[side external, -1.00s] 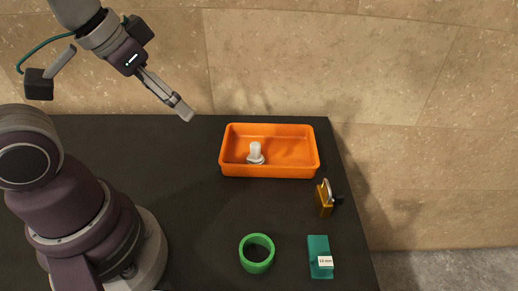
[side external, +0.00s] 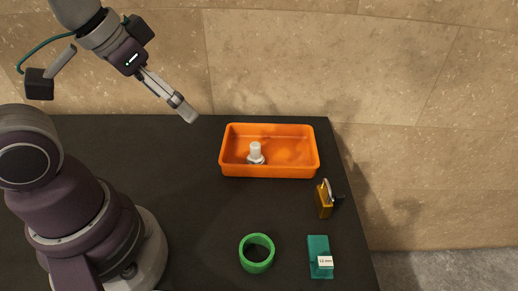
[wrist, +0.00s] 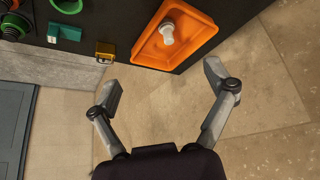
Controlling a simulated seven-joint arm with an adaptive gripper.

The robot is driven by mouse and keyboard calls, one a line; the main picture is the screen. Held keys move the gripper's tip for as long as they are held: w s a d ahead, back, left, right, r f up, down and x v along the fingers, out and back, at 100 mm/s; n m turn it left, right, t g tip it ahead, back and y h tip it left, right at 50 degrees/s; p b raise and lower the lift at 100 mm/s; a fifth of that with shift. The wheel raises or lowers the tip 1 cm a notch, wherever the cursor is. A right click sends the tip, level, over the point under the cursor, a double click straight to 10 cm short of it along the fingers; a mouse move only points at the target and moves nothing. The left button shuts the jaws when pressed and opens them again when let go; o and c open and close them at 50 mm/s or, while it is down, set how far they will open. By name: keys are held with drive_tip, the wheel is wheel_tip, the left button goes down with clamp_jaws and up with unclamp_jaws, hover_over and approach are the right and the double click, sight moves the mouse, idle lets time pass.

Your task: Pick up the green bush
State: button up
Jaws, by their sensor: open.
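The green bush (side external: 257,253) is a ring standing on the black table, with its hole facing up, left of the teal block. Its lower part also shows at the top edge of the wrist view (wrist: 67,5). My gripper (side external: 190,115) is up in the air, left of the orange tray and far from the bush. In the wrist view the two fingers of my gripper (wrist: 165,88) are spread wide with nothing between them.
An orange tray (side external: 268,171) holds a white fitting (side external: 256,152). A brass padlock (side external: 324,201) and a teal labelled block (side external: 318,247) stand near the table's right edge. The black table (side external: 200,210) is clear left of the bush. A stone wall (side external: 400,80) rises behind.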

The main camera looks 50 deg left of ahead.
drive_tip(key=m+g, duration=0.5)
drive_tip(key=m, duration=1.2)
hover_over(254, 255)
wheel_tip(254, 255, down, 10)
drive_tip(key=shift+g, duration=0.3)
wheel_tip(254, 255, down, 11)
drive_tip(key=shift+r, duration=0.1)
drive_tip(key=c, duration=1.1)
drive_tip(key=shift+o, duration=0.2)
